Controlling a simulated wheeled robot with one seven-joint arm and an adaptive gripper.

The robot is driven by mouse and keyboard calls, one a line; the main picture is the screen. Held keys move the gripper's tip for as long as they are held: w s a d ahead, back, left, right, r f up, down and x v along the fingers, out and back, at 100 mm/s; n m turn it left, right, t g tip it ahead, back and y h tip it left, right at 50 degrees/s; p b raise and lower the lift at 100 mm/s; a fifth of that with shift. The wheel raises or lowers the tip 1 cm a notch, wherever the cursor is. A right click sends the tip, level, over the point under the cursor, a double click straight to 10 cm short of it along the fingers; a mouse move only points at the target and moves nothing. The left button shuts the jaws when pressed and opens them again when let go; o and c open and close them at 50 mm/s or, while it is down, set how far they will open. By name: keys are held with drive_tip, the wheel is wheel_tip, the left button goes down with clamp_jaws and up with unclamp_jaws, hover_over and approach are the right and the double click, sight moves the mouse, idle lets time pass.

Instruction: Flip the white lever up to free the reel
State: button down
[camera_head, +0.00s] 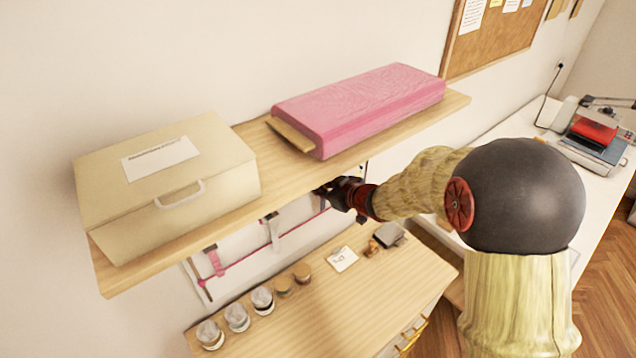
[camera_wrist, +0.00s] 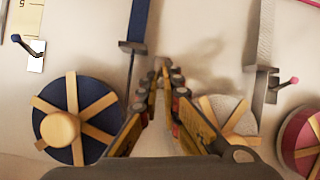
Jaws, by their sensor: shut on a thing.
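In the wrist view the white reel (camera_wrist: 238,117), with pale wooden spokes, is on the wall to the right of my gripper (camera_wrist: 164,75), partly covered by a finger. My gripper's two fingers point up the picture, and their tips are nearly together at the left of the white reel. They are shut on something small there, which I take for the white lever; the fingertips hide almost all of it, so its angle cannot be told. In the head view my gripper (camera_head: 328,189) reaches under the wall shelf, and the reels there are hidden.
A blue reel (camera_wrist: 75,148) and blue lever (camera_wrist: 23,45) are to the left; a pink reel (camera_wrist: 311,125) and pink lever (camera_wrist: 286,83) are to the right. The shelf (camera_head: 270,165) overhead holds a beige box (camera_head: 100,180) and pink fabric (camera_head: 360,105). Jars (camera_head: 237,318) stand on the cabinet below.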

drive_tip(key=shift+f, duration=0.1)
drive_tip(key=c, duration=2)
unclamp_jaws()
drive_tip(key=shift+a, duration=0.1)
drive_tip(key=shift+o, duration=0.2)
drive_tip(key=v, duration=1.2)
